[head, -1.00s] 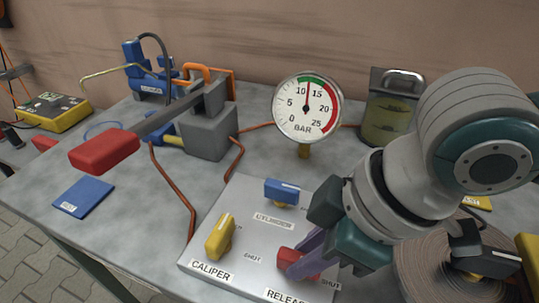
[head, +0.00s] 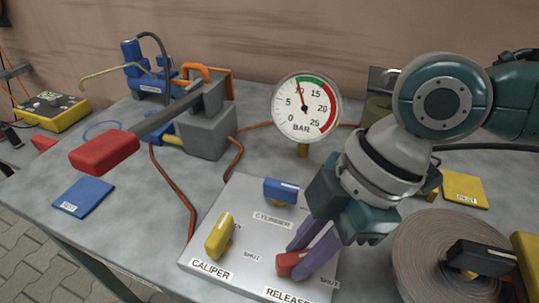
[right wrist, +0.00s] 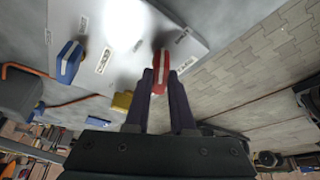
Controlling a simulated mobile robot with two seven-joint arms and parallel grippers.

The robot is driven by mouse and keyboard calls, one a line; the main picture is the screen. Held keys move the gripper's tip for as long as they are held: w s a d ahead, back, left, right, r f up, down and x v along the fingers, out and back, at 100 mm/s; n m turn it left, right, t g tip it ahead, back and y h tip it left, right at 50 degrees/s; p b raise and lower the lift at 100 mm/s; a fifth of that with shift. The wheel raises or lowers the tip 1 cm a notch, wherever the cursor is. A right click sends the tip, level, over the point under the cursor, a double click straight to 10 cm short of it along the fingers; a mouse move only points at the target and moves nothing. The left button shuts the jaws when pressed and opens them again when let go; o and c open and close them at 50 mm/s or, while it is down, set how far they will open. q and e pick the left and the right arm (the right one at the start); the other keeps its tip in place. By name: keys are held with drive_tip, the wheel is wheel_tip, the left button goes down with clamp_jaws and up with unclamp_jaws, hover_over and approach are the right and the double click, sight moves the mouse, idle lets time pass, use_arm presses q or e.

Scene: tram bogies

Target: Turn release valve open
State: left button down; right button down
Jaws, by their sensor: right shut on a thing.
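The red release valve handle (head: 288,264) sits on the grey valve panel (head: 240,190), above the RELEASE label (head: 288,295). My right gripper (head: 298,260) is shut on this handle, with its purple fingers on either side of it. The fingers hide part of the handle in the head view. In the right wrist view the red handle (right wrist: 160,72) shows between the two fingertips. The pressure gauge (head: 306,107) stands behind the panel, its needle near 10 bar. My left gripper is not in view.
The yellow caliper handle (head: 219,236) and the blue cylinder handle (head: 281,191) are close by on the panel. A pump with a red-gripped lever (head: 104,152) stands left. A brown coiled roll (head: 445,255) lies right of the gripper.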

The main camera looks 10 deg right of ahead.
drive_tip(key=n+g+b, duration=0.1)
drive_tip(key=n, duration=0.1)
drive_tip(key=n+g+b, duration=0.1)
drive_tip(key=n, duration=0.2)
drive_tip(key=shift+w+a+f+n+b, duration=0.1)
drive_tip(key=shift+w+n+b, duration=0.1)
drive_tip(key=shift+n+b, duration=0.15)
drive_tip(key=n+g+h+b, duration=0.1)
drive_tip(key=n, duration=0.2)
drive_tip(key=shift+b, duration=0.35)
drive_tip(key=shift+n+g+h+b, duration=0.4)
drive_tip(key=shift+n+g+b, duration=0.15)
drive_tip(key=shift+n, duration=1.1)
drive_tip(key=c, duration=0.8)
unclamp_jaws()
drive_tip(key=shift+o, duration=0.2)
drive_tip(key=shift+w, duration=0.1)
drive_tip(key=v, duration=1)
drive_tip(key=shift+a+p, duration=0.2)
drive_tip(key=shift+p, duration=0.2)
